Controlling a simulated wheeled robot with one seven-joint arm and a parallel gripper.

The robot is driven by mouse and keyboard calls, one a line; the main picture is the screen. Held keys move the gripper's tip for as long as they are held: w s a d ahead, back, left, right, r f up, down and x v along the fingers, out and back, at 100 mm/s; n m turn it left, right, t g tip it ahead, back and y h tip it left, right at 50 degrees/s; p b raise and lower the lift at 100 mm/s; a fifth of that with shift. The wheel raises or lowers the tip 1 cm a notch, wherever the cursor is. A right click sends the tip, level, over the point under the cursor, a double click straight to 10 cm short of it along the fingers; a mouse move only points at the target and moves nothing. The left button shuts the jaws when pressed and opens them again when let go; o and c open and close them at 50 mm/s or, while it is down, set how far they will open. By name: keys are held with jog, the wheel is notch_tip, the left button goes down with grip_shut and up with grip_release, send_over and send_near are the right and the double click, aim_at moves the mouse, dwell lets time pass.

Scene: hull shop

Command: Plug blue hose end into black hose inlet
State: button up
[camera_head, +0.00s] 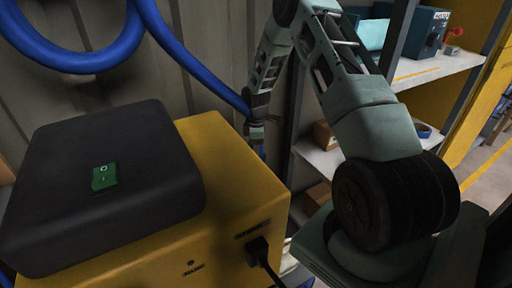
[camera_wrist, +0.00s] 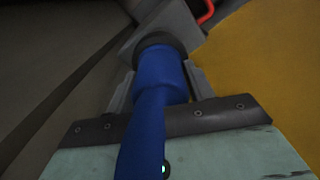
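The blue hose (camera_head: 190,55) runs down from a coil at the upper left to my gripper (camera_head: 255,128) behind the yellow machine. In the wrist view the blue hose end (camera_wrist: 160,75) lies between the two grey fingers of my gripper, which are closed against its sides. A black ring (camera_wrist: 160,41) sits at the tip of the hose end, in line with it, against a grey block (camera_wrist: 165,20). This ring may be the black hose inlet. I cannot tell whether the hose end is inside the ring or only touching it. The head view hides this spot.
The yellow machine (camera_head: 235,165) carries a black box (camera_head: 60,175) with a green switch (camera_head: 104,177). A black plug and cable (camera_head: 260,252) stick out of its front. Shelves (camera_head: 430,72) with boxes stand at right. A red handle (camera_wrist: 207,10) shows near the grey block.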

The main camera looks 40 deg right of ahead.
jog(key=o, duration=0.3)
notch_tip(320, 180, up, 18)
jog(key=shift+f+p, duration=0.25)
jog(key=shift+p, duration=0.1)
jog(key=shift+s+f, duration=0.1)
dwell(0.6)
